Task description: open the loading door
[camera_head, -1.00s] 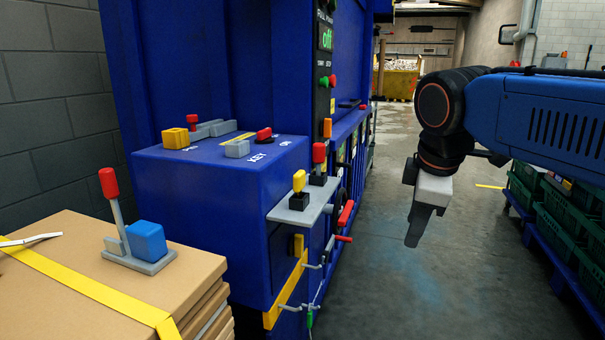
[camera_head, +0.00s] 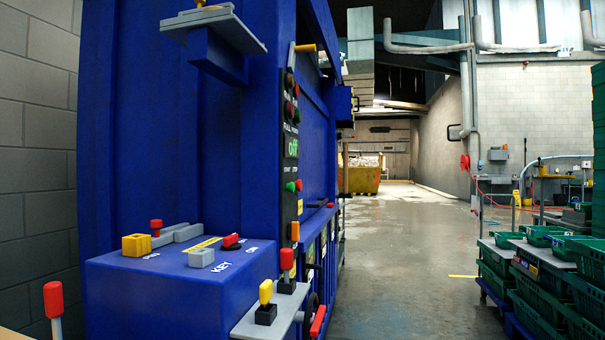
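The tall blue machine (camera_head: 235,150) fills the left half of the view. I cannot tell which part of it is the loading door. A blue box (camera_head: 180,285) in front carries a yellow block, grey blocks, a red knob and a "KEY" label. My gripper is out of view.
Stacked green crates (camera_head: 540,285) stand along the right side. A clear concrete floor (camera_head: 400,260) runs between them and the machine towards a yellow skip (camera_head: 362,178). A grey block wall (camera_head: 40,130) is at the left.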

